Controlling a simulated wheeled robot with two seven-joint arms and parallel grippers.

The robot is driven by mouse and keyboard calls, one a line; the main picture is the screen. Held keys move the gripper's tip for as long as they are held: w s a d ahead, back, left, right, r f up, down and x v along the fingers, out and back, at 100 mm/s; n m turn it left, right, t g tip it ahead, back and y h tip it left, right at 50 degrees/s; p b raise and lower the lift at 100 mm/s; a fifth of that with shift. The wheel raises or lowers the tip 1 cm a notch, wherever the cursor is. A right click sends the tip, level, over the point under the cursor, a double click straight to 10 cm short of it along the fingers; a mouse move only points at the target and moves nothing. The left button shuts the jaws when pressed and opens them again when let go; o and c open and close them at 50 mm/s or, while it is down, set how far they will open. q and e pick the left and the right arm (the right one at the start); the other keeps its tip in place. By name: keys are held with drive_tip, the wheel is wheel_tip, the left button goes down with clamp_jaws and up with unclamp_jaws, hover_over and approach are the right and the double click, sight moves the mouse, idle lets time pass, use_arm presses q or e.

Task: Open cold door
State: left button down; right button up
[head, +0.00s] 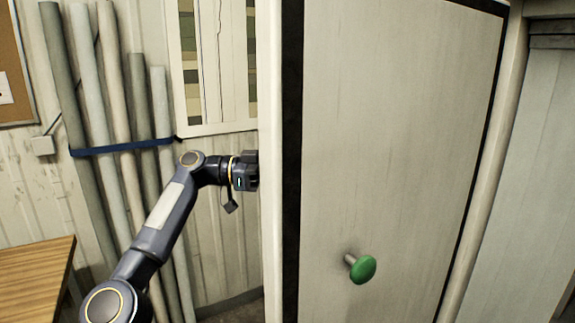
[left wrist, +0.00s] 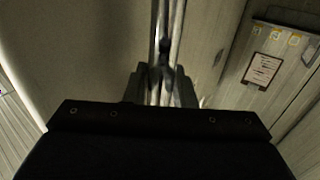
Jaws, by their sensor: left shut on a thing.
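The cold door (head: 395,130) stands open, a pale panel with a black seal along its border and a white near edge. Its face towards me carries a green round knob (head: 363,269) on a short stem. My left gripper (head: 250,170) reaches behind the door's left edge, and its fingertips are hidden there in the head view. In the left wrist view, my left gripper (left wrist: 160,88) is shut on an upright metal handle (left wrist: 177,25) running between its fingers. My right gripper is in neither view.
Several long upright tubes (head: 108,120) lean on the left wall, held by a blue strap (head: 120,147). A wooden tabletop (head: 35,265) is at lower left. A chart of core strips (head: 212,65) hangs behind my left arm. A sign (left wrist: 262,69) shows in the left wrist view.

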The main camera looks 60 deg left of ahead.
use_arm(q)
drive_tip(key=shift+w+a, duration=0.25)
drive_tip(key=shift+a, duration=0.2)
drive_tip(key=c, duration=1.6)
unclamp_jaws()
drive_tip(key=o, duration=0.4)
drive_tip(key=shift+w+d, duration=0.15)
drive_tip(key=shift+w, duration=0.1)
drive_tip(key=shift+c, duration=0.2)
drive_tip(key=shift+s, duration=0.1)
drive_tip(key=shift+s, duration=0.1)
drive_tip(key=p+v, duration=0.1)
drive_tip(key=v, duration=0.6)
drive_tip(key=shift+s+a, duration=0.25)
drive_tip(key=shift+a, duration=0.1)
